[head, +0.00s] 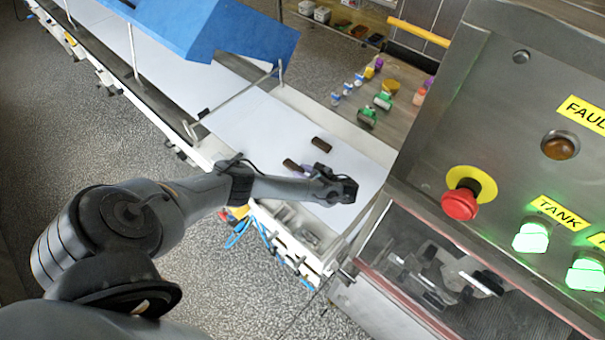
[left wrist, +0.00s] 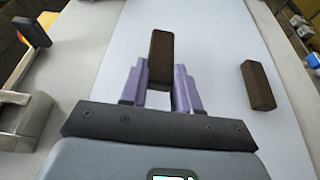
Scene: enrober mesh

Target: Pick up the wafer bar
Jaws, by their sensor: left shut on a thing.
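Two dark brown bars are on the white conveyor belt. One brown bar (head: 291,164) is at the purple fingertips of my left gripper (head: 304,168). In the left wrist view this bar (left wrist: 161,55) is between the two purple fingers (left wrist: 160,84), its far end sticking out past them. My left gripper is shut on it, low over the belt; I cannot tell whether the bar still touches the belt. The second brown bar (head: 321,144) lies apart on the belt, and in the left wrist view it (left wrist: 258,85) is to the right. My right gripper is not in view.
The white belt (head: 268,118) has free room around the bars. A blue hood (head: 215,35) stands over its far part. A steel control panel (head: 510,130) with a red stop button (head: 460,204) rises at the right. Small bottles (head: 367,117) stand on a surface beyond the belt.

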